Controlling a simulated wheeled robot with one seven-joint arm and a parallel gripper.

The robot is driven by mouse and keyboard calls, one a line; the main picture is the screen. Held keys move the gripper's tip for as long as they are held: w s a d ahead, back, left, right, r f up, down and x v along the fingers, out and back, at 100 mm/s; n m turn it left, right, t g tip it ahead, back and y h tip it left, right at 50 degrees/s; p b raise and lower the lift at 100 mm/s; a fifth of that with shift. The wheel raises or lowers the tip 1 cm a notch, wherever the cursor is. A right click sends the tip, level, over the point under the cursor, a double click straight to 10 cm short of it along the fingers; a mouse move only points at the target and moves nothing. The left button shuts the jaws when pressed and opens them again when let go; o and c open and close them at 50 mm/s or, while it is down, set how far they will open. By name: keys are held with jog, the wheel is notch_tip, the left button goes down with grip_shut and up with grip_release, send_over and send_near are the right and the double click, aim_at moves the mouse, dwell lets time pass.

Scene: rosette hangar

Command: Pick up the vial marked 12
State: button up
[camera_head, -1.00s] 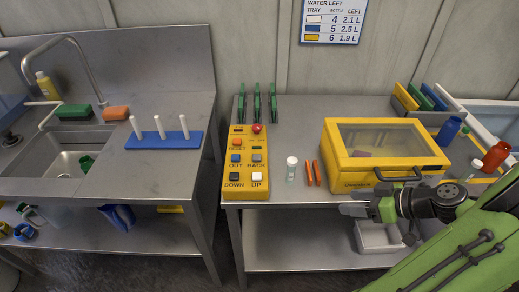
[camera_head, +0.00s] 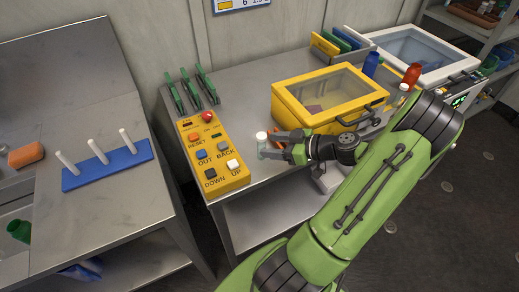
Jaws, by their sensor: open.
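A small clear vial with a white cap (camera_head: 261,137) stands upright on the steel table, just right of the yellow button panel. Its marking is too small to read. My gripper (camera_head: 271,146) is open, low over the table, with its fingertips pointing left at the vial. The fingertips are beside or around the vial; I cannot tell which, or whether they touch it. The vial's lower part is partly hidden by the fingers. Another white-capped container (camera_head: 403,88) stands at the right, partly hidden by my arm.
The yellow button panel (camera_head: 211,153) lies close left of the vial. A yellow case with a clear lid (camera_head: 276,97) stands behind my gripper. Blue (camera_head: 371,63) and red bottles (camera_head: 412,75) stand at the back right.

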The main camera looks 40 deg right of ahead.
jog(key=x, duration=0.6)
jog(key=shift+w+f, duration=0.2)
jog(key=shift+w, duration=0.05)
jog(key=shift+s, duration=0.1)
jog(key=shift+c, duration=0.2)
jog(key=c, duration=1)
